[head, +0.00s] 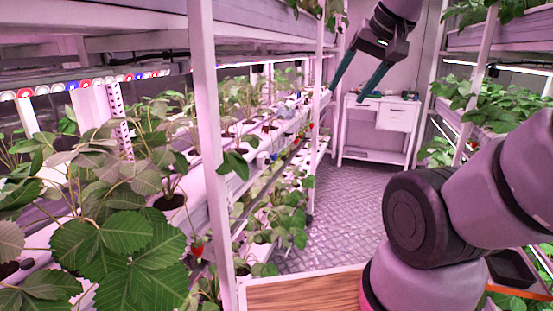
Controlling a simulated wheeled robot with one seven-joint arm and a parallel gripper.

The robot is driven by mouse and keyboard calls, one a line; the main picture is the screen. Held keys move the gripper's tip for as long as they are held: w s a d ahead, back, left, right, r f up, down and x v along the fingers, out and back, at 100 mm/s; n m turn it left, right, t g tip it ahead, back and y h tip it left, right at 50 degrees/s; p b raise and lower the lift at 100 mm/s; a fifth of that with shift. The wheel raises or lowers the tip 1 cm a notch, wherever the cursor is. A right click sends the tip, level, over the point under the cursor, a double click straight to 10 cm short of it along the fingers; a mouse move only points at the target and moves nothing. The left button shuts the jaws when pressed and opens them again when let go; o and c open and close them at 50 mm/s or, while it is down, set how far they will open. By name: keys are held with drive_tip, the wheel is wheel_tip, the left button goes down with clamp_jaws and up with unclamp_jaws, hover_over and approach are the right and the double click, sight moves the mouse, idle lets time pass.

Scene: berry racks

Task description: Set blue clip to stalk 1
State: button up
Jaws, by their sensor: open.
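My gripper (349,92) hangs in the upper middle of the head view, over the aisle in front of the far white cart. Its two teal fingers are spread apart, with nothing seen between them. Small round red, white and blue pieces, which look like clips, line a rail at the upper left; one blue clip (71,86) sits among them. My gripper is well apart from this row. Strawberry plants (130,250) with broad leaves fill the left rack. No stalk is marked with a number, and leaves hide most stalks, so I cannot tell which is stalk 1.
A white rack post (207,150) stands between the row of clips and my gripper. More planted racks (480,90) line the right side. A white cart (376,125) with drawers stands at the far end. The patterned aisle floor (345,215) is clear. A wooden top (305,292) lies in front.

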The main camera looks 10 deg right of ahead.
drive_tip(key=c, duration=0.4)
drive_tip(key=shift+w+a, duration=0.1)
drive_tip(key=shift+w, duration=0.1)
drive_tip(key=w+a+f+m+g+y, duration=0.2)
drive_tip(key=w+f+m+y, duration=0.1)
drive_tip(key=w, duration=0.7)
drive_tip(key=w+a+f+m+g+y, duration=0.1)
drive_tip(key=w+a+f+m+y, duration=0.15)
drive_tip(key=w, duration=0.75)
drive_tip(key=w+a+f+m+g+y, duration=0.1)
drive_tip(key=w+f+m+g+y, duration=0.2)
drive_tip(key=w, duration=0.7)
drive_tip(key=w+d+f+m+t+y, duration=0.25)
drive_tip(key=w+f+m, duration=0.25)
drive_tip(key=w+f, duration=0.6)
drive_tip(key=m+t+y, duration=0.3)
drive_tip(key=m+t, duration=0.2)
drive_tip(key=m, duration=0.1)
approach(275, 156)
drive_tip(key=x, duration=0.7)
drive_tip(key=w+x, duration=0.1)
drive_tip(key=x, duration=0.2)
drive_tip(key=shift+w+f, duration=0.1)
drive_tip(key=shift+f, duration=0.15)
drive_tip(key=shift+c, duration=0.2)
